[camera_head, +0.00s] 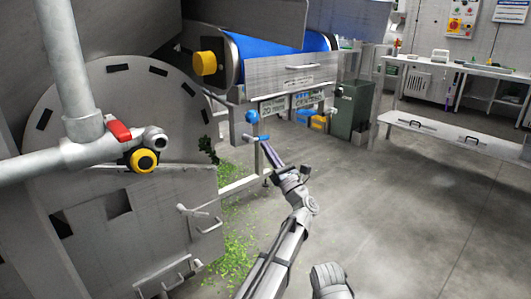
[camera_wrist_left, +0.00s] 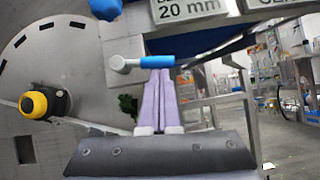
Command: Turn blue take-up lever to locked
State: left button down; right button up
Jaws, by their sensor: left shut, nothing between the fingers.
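The blue take-up lever (camera_head: 258,138) sticks out from the frame under the conveyor, its blue grip pointing right from a metal hub. In the left wrist view the blue grip (camera_wrist_left: 157,62) lies level, with its grey hub (camera_wrist_left: 118,64) on the left. My left gripper (camera_head: 267,147) is shut and empty, its fingers pointing up at the lever. In the left wrist view the tips of the left gripper (camera_wrist_left: 157,74) sit just below the blue grip and partly overlap it. I cannot tell whether they touch. My right gripper is not in view.
A blue ball knob (camera_head: 252,117) sits just above the lever. A label plate (camera_head: 290,102) hangs to its right. A pipe with a red-handled valve (camera_head: 119,131) and a yellow knob (camera_head: 143,160) stand left. Green scraps (camera_head: 237,250) litter the floor. The floor to the right is clear.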

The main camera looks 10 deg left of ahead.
pick_arm(q)
jog(key=shift+w+d+r, duration=0.15)
jog(key=shift+w+r, duration=0.05)
jog(key=shift+r, duration=0.1)
dwell(0.6)
jog(key=w+a+f+b+v, duration=0.1)
jog(key=f+b+v, duration=0.1)
jog(key=b+v, duration=0.7)
jog(key=v, duration=0.4)
jog(key=shift+w+f, duration=0.15)
jog(key=shift+f, duration=0.05)
